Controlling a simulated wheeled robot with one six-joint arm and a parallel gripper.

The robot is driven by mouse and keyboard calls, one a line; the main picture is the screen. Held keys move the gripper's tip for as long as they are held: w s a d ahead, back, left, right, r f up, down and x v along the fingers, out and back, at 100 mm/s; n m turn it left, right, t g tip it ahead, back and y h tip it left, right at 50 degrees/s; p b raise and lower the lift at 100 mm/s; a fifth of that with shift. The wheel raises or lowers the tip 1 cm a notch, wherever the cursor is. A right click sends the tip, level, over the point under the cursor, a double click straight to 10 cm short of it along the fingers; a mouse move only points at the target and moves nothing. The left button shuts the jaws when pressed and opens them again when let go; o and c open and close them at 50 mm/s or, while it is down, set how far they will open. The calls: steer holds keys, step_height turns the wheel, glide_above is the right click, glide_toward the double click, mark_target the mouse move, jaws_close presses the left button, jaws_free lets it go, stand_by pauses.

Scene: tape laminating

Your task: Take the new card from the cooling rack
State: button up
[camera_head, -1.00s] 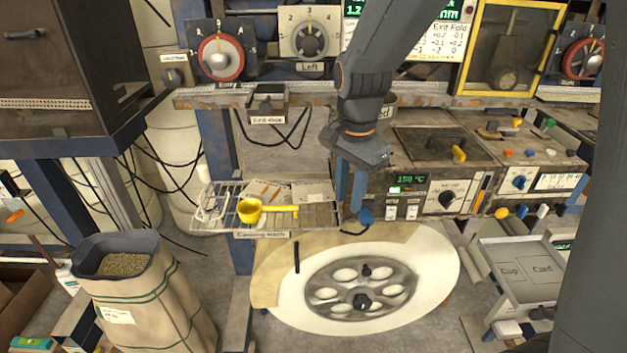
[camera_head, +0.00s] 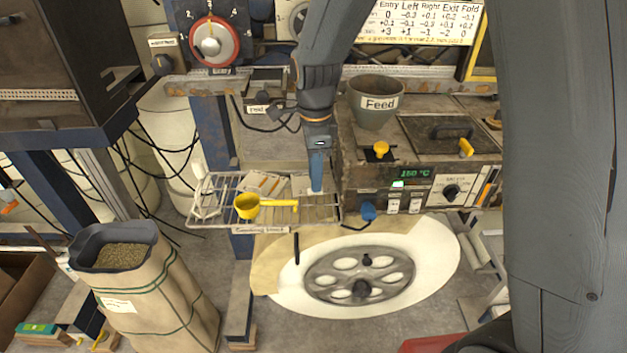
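The cooling rack (camera_head: 210,217) is a wire shelf left of the machine. A tan card (camera_head: 262,182) lies at its back middle. A pale grey card (camera_head: 301,184) lies to the right of it, partly hidden behind my fingers. I cannot tell which card is the new one. My gripper (camera_head: 316,188) points down at the right part of the rack, its blue fingers overlapping the pale card's right side in the picture. The fingers line up in this view, so neither their opening nor any contact with the card can be made out.
A yellow scoop (camera_head: 262,205) lies across the rack's front, left of my gripper. A white wire stand (camera_head: 205,193) is at the rack's left end. The machine with its feed pot (camera_head: 376,104) stands close on the right. A large round wheel (camera_head: 360,275) lies below.

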steer(key=shift+f, duration=1.05)
jaws_close()
